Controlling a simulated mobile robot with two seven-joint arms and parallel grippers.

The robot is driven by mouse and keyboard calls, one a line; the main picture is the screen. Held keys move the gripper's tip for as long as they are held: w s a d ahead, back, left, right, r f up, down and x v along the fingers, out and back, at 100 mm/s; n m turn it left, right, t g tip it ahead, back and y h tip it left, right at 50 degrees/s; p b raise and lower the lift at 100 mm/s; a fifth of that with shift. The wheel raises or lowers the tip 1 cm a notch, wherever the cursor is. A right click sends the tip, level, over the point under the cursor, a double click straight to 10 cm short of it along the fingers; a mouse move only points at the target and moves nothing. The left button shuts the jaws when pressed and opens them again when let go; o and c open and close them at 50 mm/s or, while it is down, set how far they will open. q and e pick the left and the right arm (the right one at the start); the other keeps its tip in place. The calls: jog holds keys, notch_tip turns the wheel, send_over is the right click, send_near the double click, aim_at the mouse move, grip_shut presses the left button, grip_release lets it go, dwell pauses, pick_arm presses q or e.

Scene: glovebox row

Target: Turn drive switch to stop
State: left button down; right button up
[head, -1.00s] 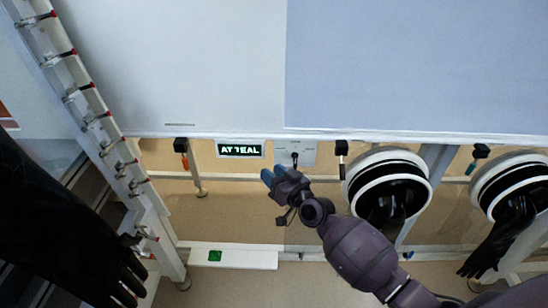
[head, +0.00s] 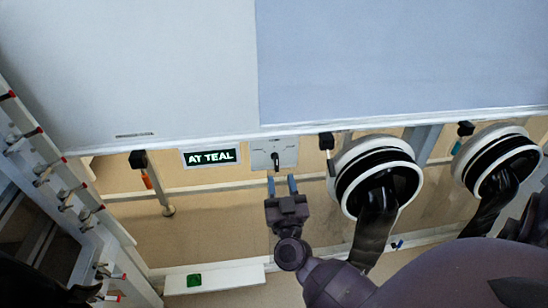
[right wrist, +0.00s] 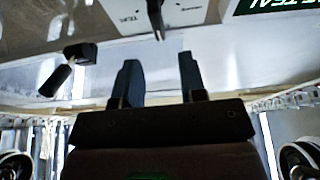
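The drive switch is a small grey plate (head: 258,156) with a short black lever (head: 275,160), on the front edge below the big pale panels in the head view. The lever points roughly downward there. In the right wrist view the lever (right wrist: 156,18) hangs at the top, beyond the gap between my fingertips. My right gripper (head: 282,181) is just below the switch, with its two blue fingers apart and empty. In the right wrist view its open fingers (right wrist: 158,65) do not touch the lever. My left gripper is not in view.
A lit sign (head: 211,157) reading "AT TEAL" is left of the switch. Round glove ports (head: 345,185) with hanging black gloves stand to the right. A black clamp (head: 326,141) is close on the right. A white ledge (head: 235,276) with a green button lies below.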

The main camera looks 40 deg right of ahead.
aim_at(277, 160)
jog(key=x, duration=0.7)
jog(key=shift+w, duration=0.15)
grip_shut()
